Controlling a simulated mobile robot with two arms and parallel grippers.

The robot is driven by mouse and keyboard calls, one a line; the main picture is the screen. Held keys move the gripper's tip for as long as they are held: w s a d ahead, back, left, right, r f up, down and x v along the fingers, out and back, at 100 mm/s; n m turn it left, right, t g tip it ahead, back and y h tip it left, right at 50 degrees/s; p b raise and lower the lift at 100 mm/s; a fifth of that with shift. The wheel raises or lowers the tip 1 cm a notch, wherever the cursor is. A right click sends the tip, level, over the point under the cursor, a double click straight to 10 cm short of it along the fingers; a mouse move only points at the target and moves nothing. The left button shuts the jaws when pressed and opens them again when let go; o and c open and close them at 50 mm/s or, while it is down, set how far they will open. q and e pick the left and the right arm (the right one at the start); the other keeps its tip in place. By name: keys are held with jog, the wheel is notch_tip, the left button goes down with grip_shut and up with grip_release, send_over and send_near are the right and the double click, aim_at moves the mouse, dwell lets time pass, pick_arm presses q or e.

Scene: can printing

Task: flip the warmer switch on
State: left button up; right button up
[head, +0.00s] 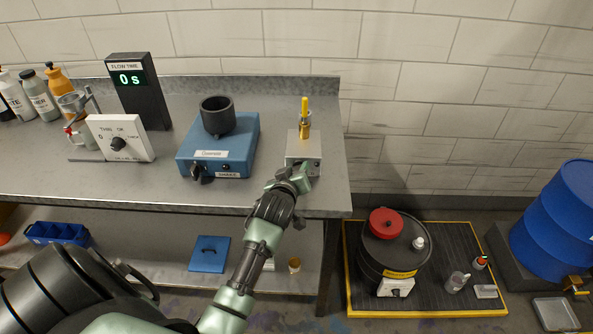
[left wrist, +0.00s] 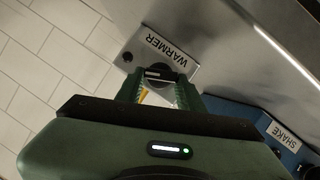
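The warmer (head: 303,147) is a small grey box at the right end of the bench, with a yellow-handled item standing in its top. In the left wrist view its front panel carries the label WARMER (left wrist: 166,47) and a dark round switch knob (left wrist: 158,72). My left gripper (head: 299,177) is at the warmer's front face. In the left wrist view its green fingers (left wrist: 158,85) are apart, one on each side of the knob. Contact with the knob cannot be made out. The gripper hides the switch in the head view. My right gripper is not in view.
A blue shaker (head: 240,135) with a black cup (head: 217,115) stands left of the warmer. Further left are a white dial box (head: 119,138) and a timer showing 0 s (head: 138,90). A black drum (head: 393,255) stands on the floor at right.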

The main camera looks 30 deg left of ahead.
pick_arm(q)
grip_shut()
jog(key=shift+d+r+m+g+y+p, duration=0.2)
jog(key=shift+m+g+y+p, duration=0.1)
jog(key=shift+m+p, duration=0.4)
jog(key=shift+w+m+y, duration=0.1)
jog(key=shift+m+y, duration=0.2)
jog(key=shift+f+m+g+y, duration=0.2)
jog(key=shift+m+g+y, duration=0.3)
jog(key=shift+m, duration=0.3)
jog(key=o, duration=0.9)
grip_release()
